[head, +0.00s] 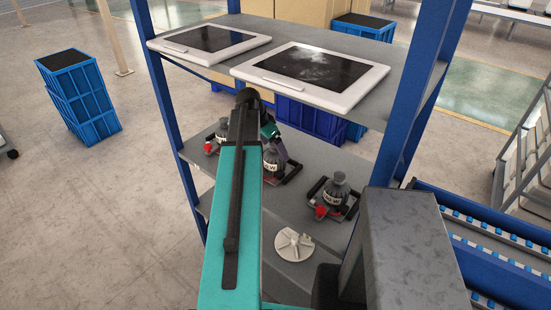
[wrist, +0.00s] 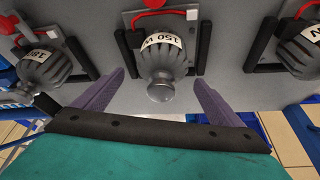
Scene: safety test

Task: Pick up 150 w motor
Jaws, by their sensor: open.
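The 150 W motor (wrist: 165,62) is a dark grey, rounded body with a knob end and a white label, in the middle of the wrist view. It sits in a black holder with a red cable beside it. My gripper (wrist: 160,84) is open, its two purple fingers to either side of the motor's knob end; I cannot tell if they touch it. In the head view, my gripper (head: 277,146) is over the shelf by the middle motor (head: 272,163), which my arm partly hides.
Similar motors stand to the left (wrist: 42,62) and right (wrist: 304,50) in the wrist view. In the head view, an upper shelf (head: 225,66) with two white-framed panels and blue posts surround the space. A pale round part (head: 294,245) lies on the lower shelf.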

